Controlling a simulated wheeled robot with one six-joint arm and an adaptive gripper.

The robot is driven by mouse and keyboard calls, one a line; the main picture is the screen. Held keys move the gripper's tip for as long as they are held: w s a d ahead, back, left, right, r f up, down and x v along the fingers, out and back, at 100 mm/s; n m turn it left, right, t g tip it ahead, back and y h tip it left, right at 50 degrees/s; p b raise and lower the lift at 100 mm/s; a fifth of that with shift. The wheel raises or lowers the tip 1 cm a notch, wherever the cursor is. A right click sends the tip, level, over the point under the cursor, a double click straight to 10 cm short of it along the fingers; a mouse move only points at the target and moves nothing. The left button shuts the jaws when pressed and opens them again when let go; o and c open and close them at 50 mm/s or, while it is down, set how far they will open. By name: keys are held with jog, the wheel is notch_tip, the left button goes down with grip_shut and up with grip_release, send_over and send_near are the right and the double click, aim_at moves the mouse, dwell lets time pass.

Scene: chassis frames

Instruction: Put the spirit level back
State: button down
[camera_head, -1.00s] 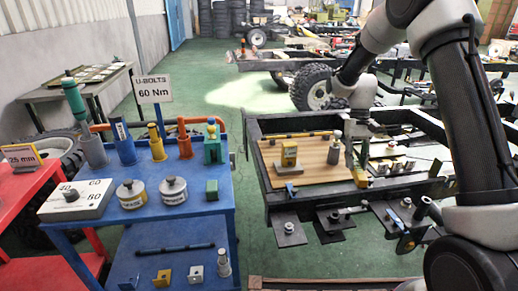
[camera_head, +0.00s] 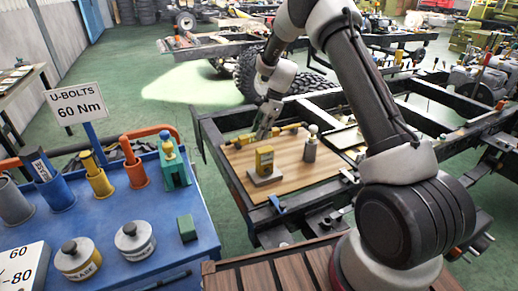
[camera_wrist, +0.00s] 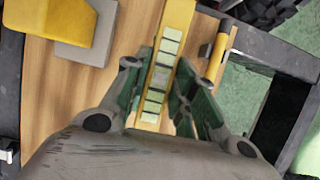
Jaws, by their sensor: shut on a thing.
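The spirit level, a yellow bar with a row of pale green segments, lies between my fingers in the wrist view (camera_wrist: 173,32). In the head view it shows only as small yellow parts beside my gripper (camera_head: 264,133). The gripper is at the back edge of a wooden board (camera_head: 290,160) on the truck frame. In the wrist view my gripper (camera_wrist: 158,75) is shut on the bar, one finger on each side. Whether the bar touches the board is unclear.
A yellow block on a grey base (camera_head: 264,162) and a grey cylinder (camera_head: 310,150) stand on the board. A second yellow piece (camera_wrist: 218,55) lies right of the bar. A blue cart (camera_head: 110,215) with tools and tins stands left. Dark frame rails (camera_head: 225,175) border the board.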

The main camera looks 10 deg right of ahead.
notch_tip(320, 180, down, 8)
jog(key=shift+r, duration=0.15)
dwell(0.3)
jog(key=c, duration=1.2)
grip_release()
jog(key=shift+o, duration=0.2)
